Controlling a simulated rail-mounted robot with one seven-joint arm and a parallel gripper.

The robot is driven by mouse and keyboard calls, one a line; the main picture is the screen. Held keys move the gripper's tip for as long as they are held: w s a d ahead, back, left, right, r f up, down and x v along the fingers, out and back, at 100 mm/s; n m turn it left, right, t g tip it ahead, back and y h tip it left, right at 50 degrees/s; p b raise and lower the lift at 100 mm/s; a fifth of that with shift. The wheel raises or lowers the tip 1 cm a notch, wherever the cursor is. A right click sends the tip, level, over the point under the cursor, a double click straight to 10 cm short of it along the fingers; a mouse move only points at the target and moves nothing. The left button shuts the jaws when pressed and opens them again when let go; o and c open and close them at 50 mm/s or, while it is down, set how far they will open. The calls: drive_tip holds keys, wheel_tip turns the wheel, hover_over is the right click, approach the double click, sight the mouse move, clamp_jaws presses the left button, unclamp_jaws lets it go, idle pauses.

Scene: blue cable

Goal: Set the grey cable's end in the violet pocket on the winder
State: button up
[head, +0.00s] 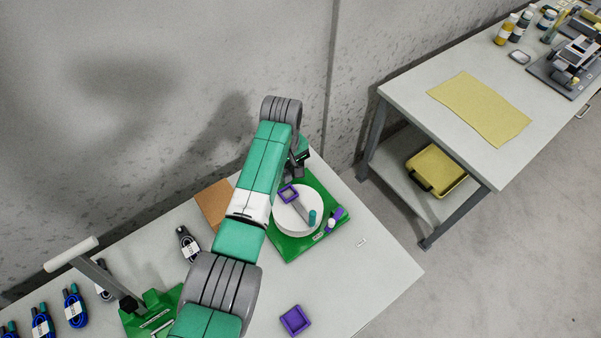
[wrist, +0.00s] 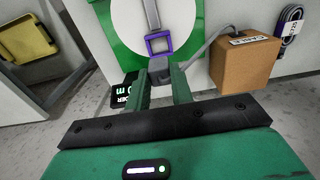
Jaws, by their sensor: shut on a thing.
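The winder has a white disc (head: 291,222) on a green base (head: 283,254). A grey bar on the disc carries the square violet pocket (head: 288,193), which also shows in the wrist view (wrist: 147,46). My gripper (wrist: 162,72) is shut on the dark end piece (wrist: 160,68) of the grey cable (wrist: 205,47). The held end is just short of the pocket in the wrist view; whether they touch I cannot tell. The cable runs to a brown box (wrist: 243,65). In the head view my gripper (head: 298,170) is at the disc's far edge, its fingers partly hidden.
A teal knob (head: 312,217) and a violet piece with a white knob (head: 335,216) are on the winder's right. A violet tray (head: 295,320) lies near the table's front. Several coiled cables (head: 73,305) and a lever press (head: 120,290) are at left. A second table (head: 400,90) stands right.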

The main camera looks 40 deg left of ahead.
sight(287, 180)
drive_tip(key=shift+f+b, duration=2.45)
drive_tip(key=shift+b, duration=0.1)
drive_tip(key=shift+f, duration=0.55)
drive_tip(key=shift+d+r+p, duration=0.1)
drive_tip(key=shift+p, duration=0.25)
drive_tip(key=shift+f+b, duration=1.05)
drive_tip(key=shift+f, duration=0.5)
drive_tip(key=o, duration=1)
drive_tip(key=shift+o, duration=0.2)
